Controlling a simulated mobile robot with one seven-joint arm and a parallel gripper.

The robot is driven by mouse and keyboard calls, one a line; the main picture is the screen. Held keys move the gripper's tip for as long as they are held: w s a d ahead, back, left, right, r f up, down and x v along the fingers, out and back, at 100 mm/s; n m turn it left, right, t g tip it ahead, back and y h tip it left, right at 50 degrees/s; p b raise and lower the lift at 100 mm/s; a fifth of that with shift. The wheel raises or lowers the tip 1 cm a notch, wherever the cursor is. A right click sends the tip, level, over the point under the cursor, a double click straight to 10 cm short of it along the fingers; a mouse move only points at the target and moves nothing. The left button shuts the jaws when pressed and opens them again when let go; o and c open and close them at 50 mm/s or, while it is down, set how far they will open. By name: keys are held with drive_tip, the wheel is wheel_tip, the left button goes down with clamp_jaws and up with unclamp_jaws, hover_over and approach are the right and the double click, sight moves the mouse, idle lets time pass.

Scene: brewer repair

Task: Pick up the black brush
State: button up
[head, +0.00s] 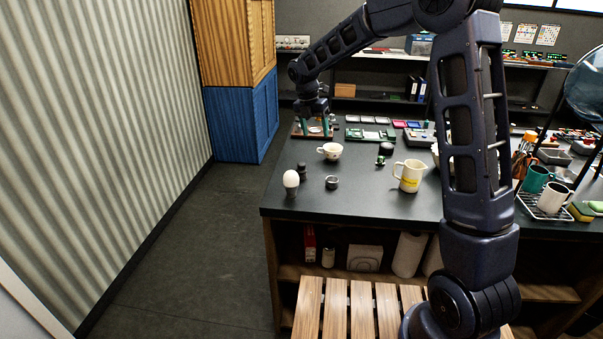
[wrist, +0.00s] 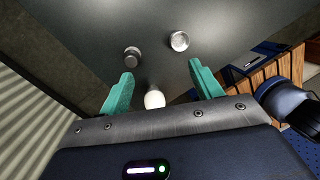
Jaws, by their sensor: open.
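I cannot pick out the black brush for certain in either view. My gripper (head: 313,126) is open and empty over the far left part of the dark table (head: 375,200), in front of or above a wooden-edged tray. In the wrist view its two green fingers (wrist: 160,75) are spread wide with nothing between them.
A white cup (head: 330,151), a cream jug (head: 410,175) and the egg-topped dark stand (head: 291,182) are on the table. A wooden slatted bench (head: 360,305) stands in front. A rack with mugs (head: 551,198) is at right. The floor at left is clear.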

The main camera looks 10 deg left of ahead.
sight(300, 166)
drive_tip(key=w+a+f+n, duration=0.1)
drive_tip(key=a+f+n, duration=0.3)
drive_tip(key=a+f, duration=0.25)
drive_tip(key=shift+d+f, duration=0.2)
drive_tip(key=shift+f, duration=1.45)
drive_tip(key=shift+d+f, duration=0.15)
drive_tip(key=shift+f, duration=1.45)
drive_tip(key=shift+d+f, duration=0.2)
drive_tip(key=shift+f, duration=1.45)
drive_tip(key=c, duration=1)
